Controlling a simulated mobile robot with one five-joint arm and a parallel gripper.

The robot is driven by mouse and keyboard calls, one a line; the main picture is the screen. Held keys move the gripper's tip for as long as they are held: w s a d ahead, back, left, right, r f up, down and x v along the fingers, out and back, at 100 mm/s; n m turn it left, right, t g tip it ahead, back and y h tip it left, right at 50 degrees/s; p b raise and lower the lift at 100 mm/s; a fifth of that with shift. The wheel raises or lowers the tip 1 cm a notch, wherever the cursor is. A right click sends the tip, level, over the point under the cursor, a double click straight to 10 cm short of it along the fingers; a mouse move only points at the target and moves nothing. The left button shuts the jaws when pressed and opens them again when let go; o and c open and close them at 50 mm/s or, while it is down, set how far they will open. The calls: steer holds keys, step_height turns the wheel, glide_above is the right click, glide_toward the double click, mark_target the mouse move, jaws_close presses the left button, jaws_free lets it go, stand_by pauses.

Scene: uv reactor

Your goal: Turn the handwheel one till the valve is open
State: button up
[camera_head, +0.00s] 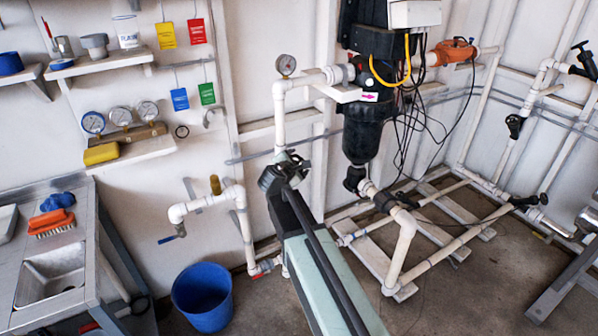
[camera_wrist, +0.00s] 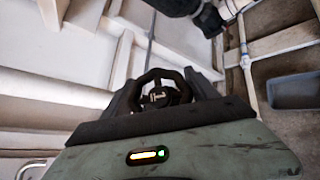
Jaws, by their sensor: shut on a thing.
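The handwheel one (camera_wrist: 165,73) is a dark ring with a pale "1" mark at its centre, in the middle of the wrist view. My gripper (camera_wrist: 161,88) is shut on it, with one dark finger at each side of the ring. In the head view my gripper (camera_head: 284,170) is at the white vertical pipe (camera_head: 280,120), below a pressure gauge. There the handwheel is hard to tell apart from my fingers. The valve body is mostly hidden, and I cannot tell how far it is open.
A black reactor housing (camera_head: 364,125) with cables stands right of my gripper. A tap pipe (camera_head: 205,201) is on the left, above a blue bucket (camera_head: 203,297). A metal sink bench (camera_head: 85,265) stands at far left. White floor pipes (camera_head: 402,250) lie at right.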

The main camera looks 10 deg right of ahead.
steer(key=n+t+y+b, duration=0.1)
steer(key=n, duration=0.1)
steer(key=n+t+b, duration=0.1)
steer(key=n, duration=0.1)
steer(key=n+t+y+b, duration=0.1)
steer(key=n+t+b, duration=0.1)
steer(key=shift+w+a+r+y, duration=0.15)
steer(key=shift+w+a+y, duration=0.05)
steer(key=shift+w+y, duration=0.1)
steer(key=shift+a+r+n+t+y+b, duration=0.15)
steer(key=shift+n+t+y+b, duration=0.2)
steer(key=shift+n+y, duration=0.45)
steer(key=shift+a+r+n+t+y+b, duration=0.15)
steer(key=shift+n+t+y+b, duration=0.25)
steer(key=shift+n, duration=0.6)
steer(key=shift+a+n, duration=0.1)
steer(key=shift+n, duration=0.2)
steer(key=o, duration=1.3)
